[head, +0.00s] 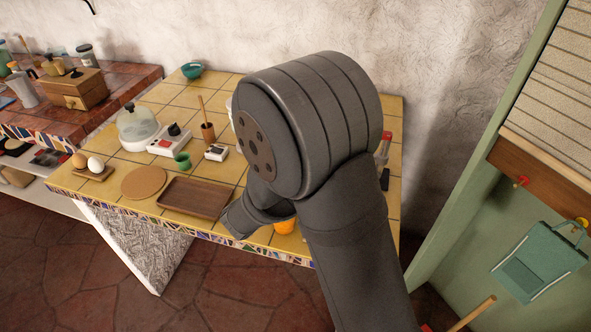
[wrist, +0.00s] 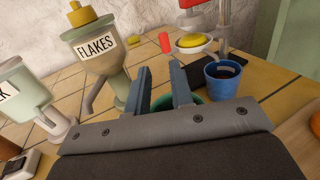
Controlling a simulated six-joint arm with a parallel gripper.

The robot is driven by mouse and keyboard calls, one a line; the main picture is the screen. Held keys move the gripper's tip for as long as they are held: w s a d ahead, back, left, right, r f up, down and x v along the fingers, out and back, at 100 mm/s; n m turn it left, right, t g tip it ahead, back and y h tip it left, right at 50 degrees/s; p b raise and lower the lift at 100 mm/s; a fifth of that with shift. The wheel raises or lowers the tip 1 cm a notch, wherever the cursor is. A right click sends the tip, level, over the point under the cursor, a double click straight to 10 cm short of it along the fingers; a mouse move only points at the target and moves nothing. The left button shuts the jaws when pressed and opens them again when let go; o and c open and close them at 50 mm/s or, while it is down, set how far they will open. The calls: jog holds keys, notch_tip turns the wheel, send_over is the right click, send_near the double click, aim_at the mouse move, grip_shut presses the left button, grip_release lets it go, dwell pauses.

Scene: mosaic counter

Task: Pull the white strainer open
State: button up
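I cannot pick out the white strainer with certainty. In the wrist view, a white shallow dish (wrist: 194,51) holds a yellow fruit-like thing at a metal post with a red part at the top; this may be it. My gripper (wrist: 160,70) is open and empty, its two fingers apart and pointing toward the back of the counter. The dish is beyond the fingers, to the right, apart from them. A green round vessel (wrist: 187,100) shows partly behind and below the fingers. In the head view my arm hides the gripper and most of this area.
A dispenser labelled FLAKES (wrist: 92,52) stands left of the fingers, with another dispenser (wrist: 22,92) farther left. A blue cup (wrist: 223,83) with dark contents stands close on the right. In the head view, a brown tray (head: 198,198) lies near the counter's front edge.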

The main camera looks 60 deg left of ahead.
jog(key=shift+v, duration=1.35)
jog(key=shift+w, duration=0.1)
jog(key=x, duration=1.6)
jog(key=shift+w+d, duration=0.15)
jog(key=shift+w, duration=0.05)
